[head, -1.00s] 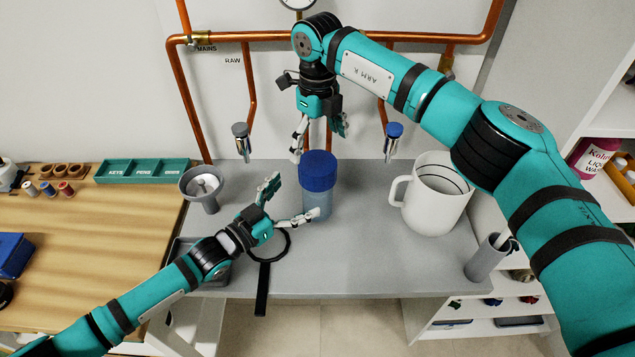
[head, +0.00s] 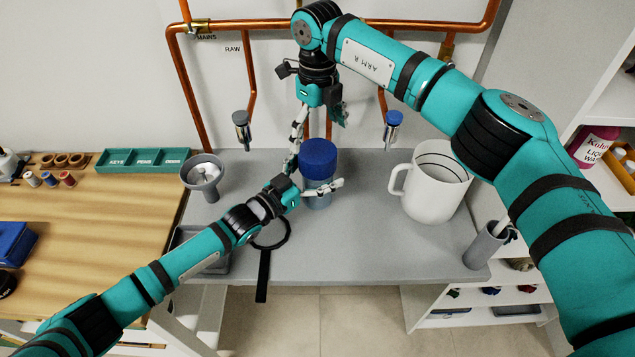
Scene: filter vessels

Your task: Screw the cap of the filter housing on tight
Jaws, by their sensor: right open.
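The filter housing (head: 318,200) stands upright on the grey bench, with a blue cap (head: 319,158) sitting on its top. I cannot tell how tightly the cap is seated. My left gripper (head: 318,172) is at the housing's body below the cap. One finger crosses its front and the other is at its left side; the fingers look spread, and contact is unclear. My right gripper (head: 319,126) is open and empty, pointing down above and slightly behind the cap, apart from it.
A black strap wrench (head: 264,272) lies on the bench at the front. A white mug-like jug (head: 436,200) stands to the right, a grey funnel (head: 203,180) to the left. Copper pipes (head: 188,105) run along the wall behind. A grey tray (head: 212,265) is partly behind my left arm.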

